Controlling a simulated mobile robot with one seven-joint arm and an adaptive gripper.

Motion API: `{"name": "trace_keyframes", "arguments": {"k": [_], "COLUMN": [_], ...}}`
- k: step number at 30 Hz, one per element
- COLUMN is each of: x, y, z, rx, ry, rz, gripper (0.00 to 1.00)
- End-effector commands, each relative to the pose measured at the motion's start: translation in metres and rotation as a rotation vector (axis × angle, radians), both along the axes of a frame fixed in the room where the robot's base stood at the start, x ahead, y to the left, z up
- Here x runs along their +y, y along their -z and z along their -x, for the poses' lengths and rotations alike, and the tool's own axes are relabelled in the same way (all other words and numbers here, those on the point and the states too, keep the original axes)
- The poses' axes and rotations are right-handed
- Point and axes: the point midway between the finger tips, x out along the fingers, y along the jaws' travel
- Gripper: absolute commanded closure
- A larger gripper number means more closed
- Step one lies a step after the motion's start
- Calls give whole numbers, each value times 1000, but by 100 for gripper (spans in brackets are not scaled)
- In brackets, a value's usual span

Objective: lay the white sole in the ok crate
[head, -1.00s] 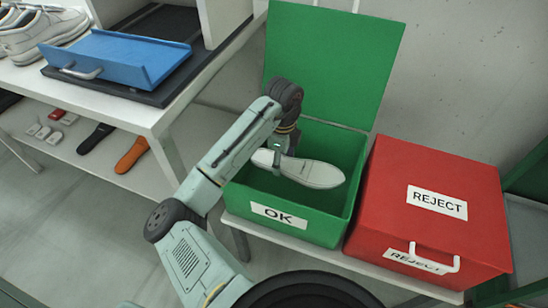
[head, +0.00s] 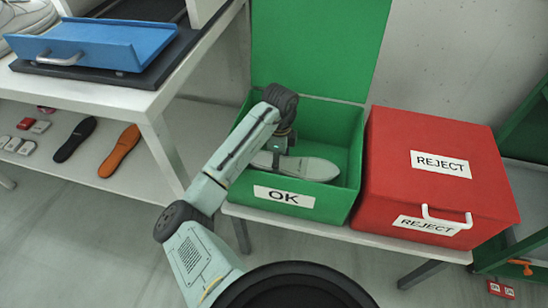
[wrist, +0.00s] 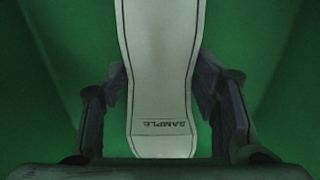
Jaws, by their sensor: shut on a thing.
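The white sole (head: 308,168) is inside the open green OK crate (head: 333,206), below its rim in the head view. My gripper (head: 277,160) reaches down into the crate and is shut on the sole near its left end. In the wrist view the sole (wrist: 162,60) runs lengthwise between the two fingers (wrist: 162,105), with "SAMPLE" printed on it and green crate floor around it. I cannot tell whether the sole touches the floor.
The crate's green lid (head: 318,45) stands open at the back. A closed red REJECT box (head: 400,165) with a white handle stands right beside it. At left are a table with a blue tray (head: 85,42), and a lower shelf with a black sole (head: 75,140) and an orange sole (head: 120,152).

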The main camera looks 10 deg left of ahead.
Motion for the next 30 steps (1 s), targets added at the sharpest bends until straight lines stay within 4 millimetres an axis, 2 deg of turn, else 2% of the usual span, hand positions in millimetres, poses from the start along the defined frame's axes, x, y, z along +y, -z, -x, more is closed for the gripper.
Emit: {"name": "trace_keyframes", "arguments": {"k": [12, 13, 23, 30], "x": [-3, -3, -3, -3], "y": [4, 4, 4, 4], "z": [-2, -2, -1, -1], "rx": [-1, -1, 0, 1], "ry": [0, 0, 0, 1], "rz": [-1, -1, -1, -1], "gripper": [81, 44, 22, 22]}}
